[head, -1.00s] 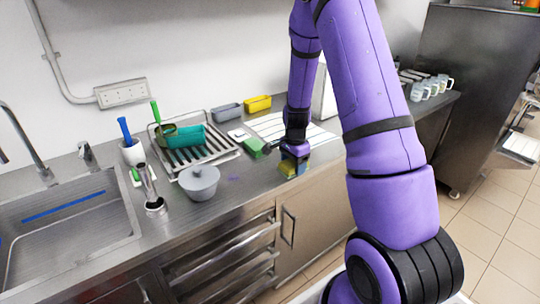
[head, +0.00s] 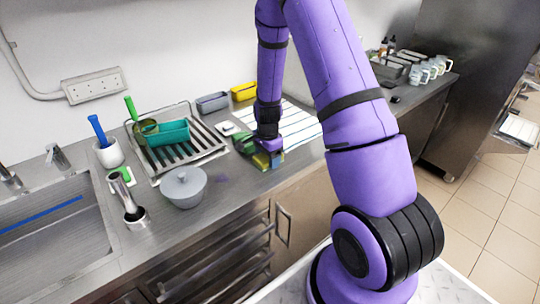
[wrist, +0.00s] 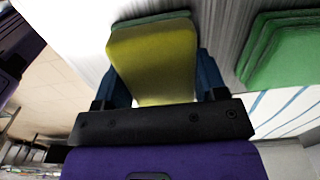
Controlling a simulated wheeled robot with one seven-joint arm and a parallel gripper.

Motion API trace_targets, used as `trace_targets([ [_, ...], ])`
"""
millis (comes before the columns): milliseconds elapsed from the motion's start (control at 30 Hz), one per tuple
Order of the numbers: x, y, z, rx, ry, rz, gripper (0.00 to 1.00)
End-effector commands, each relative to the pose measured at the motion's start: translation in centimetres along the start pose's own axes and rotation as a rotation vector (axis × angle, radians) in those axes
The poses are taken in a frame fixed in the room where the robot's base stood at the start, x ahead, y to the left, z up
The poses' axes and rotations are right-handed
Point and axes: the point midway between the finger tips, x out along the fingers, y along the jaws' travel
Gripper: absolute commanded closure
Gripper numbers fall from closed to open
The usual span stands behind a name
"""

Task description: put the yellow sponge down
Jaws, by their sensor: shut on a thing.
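The yellow sponge (wrist: 155,60) has a green layer along its far edge in the wrist view. It sits between the two blue fingers of my gripper (wrist: 155,85), which is shut on it. In the head view my gripper (head: 267,152) is low over the steel counter near its front edge, and the yellow sponge (head: 262,163) shows partly below it. The arm's end hides part of the sponge. I cannot tell whether the sponge touches the counter.
Green pads (wrist: 283,48) lie stacked close beside the sponge. A striped cloth (head: 298,127) lies behind and to the right. A yellow container (head: 244,91) is by the wall.

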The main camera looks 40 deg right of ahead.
Motion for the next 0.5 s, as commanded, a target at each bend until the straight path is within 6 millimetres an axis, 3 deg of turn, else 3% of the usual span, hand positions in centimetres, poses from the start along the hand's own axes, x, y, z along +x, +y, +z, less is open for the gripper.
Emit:
trace_targets([
  [333, 0.29, -0.02, 0.01, -0.001, 0.000, 0.000, 0.65],
  [367, 0.24, -0.03, 0.00, -0.001, 0.000, -0.001, 0.28],
  [433, 0.23, -0.03, 0.00, -0.001, 0.000, -0.001, 0.12],
  [500, 0.23, -0.03, 0.00, -0.001, 0.000, -0.001, 0.09],
])
